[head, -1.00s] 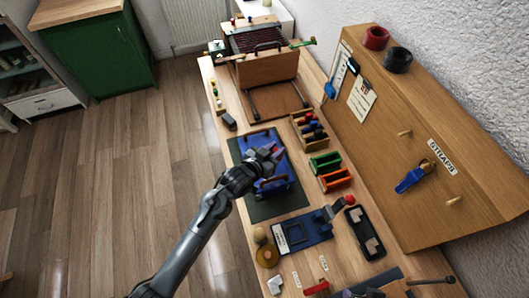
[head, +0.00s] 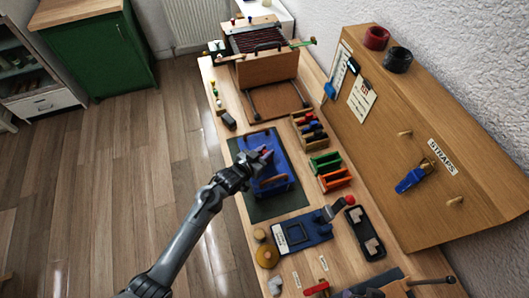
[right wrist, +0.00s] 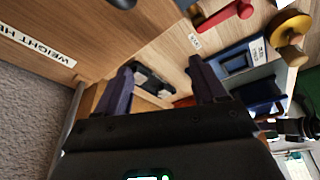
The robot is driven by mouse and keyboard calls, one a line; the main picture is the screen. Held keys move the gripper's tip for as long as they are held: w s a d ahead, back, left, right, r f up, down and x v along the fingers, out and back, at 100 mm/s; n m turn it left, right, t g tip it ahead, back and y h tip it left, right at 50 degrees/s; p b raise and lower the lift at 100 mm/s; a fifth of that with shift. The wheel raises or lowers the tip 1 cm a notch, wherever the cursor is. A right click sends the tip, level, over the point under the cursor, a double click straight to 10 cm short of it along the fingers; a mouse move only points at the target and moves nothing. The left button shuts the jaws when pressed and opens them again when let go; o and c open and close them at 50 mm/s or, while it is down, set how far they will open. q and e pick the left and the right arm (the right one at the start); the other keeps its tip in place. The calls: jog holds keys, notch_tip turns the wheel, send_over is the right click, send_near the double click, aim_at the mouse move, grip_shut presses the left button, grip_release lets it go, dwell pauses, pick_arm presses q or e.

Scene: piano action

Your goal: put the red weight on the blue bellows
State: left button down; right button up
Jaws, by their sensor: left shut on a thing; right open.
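The blue bellows (head: 282,174) lies on a dark green mat (head: 262,211) on the bench, with a wooden piece across its near part. My left gripper (head: 264,155) is over the far left part of the bellows, shut on the small red weight (head: 268,152). The fingers hide most of the weight, and I cannot tell whether it touches the bellows. My right gripper (right wrist: 164,88) shows in the right wrist view, with its two dark fingers apart and nothing between them.
Right of the mat stand a green rack (head: 325,163) and an orange rack (head: 335,180). A blue plate fixture (head: 301,232) and a black tray (head: 365,234) lie nearer. A wooden frame (head: 272,70) stands at the far end. The sloped wooden board (head: 420,150) bounds the right side.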

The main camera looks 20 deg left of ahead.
pick_arm(q)
jog(key=c, duration=1.4)
grip_release()
jog(key=shift+f, duration=0.15)
jog(key=o, duration=0.5)
